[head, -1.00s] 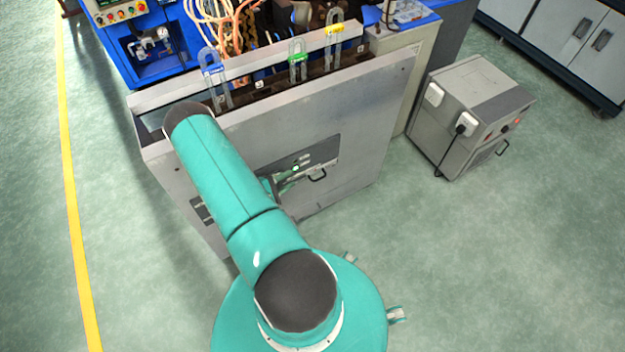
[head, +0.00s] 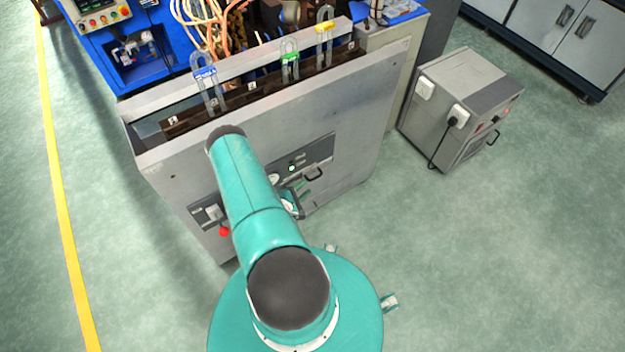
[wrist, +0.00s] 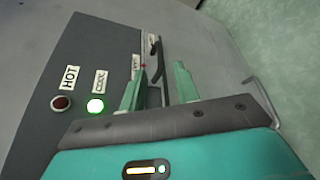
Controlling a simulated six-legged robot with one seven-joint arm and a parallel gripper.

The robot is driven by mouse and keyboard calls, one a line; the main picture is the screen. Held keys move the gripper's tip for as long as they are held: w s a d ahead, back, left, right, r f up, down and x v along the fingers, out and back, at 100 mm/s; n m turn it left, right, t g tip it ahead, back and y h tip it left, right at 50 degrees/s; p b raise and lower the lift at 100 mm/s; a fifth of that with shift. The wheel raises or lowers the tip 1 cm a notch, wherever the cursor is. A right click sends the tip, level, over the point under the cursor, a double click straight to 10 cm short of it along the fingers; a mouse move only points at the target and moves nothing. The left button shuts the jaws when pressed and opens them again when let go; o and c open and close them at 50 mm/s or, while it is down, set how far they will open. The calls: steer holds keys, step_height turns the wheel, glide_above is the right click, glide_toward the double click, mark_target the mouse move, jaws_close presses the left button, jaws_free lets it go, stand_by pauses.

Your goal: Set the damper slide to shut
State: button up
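The grey cabinet's dark control panel (head: 322,150) is on its front face. A dark bar handle (head: 313,174), which appears to be the damper slide's handle, sits at its right part. In the wrist view the handle (wrist: 162,62) stands out from the panel, its lower end in line with the gap between my fingers. Small labels (wrist: 135,63) beside it are too blurred to read. My gripper (wrist: 158,90) is open, with its two teal fingers apart and close to the panel. I cannot tell whether either finger touches the handle. In the head view my arm partly hides the gripper.
A lit green lamp (wrist: 95,106) marked COOL and a dark red lamp (wrist: 61,103) marked HOT are on the panel. A red knob (head: 224,231) is at lower left. A grey box (head: 460,105) stands to the right.

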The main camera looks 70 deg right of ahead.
mark_target(320, 171)
steer(key=x, duration=0.6)
steer(key=shift+s+d, duration=0.1)
steer(key=shift+d, duration=0.15)
jaws_close()
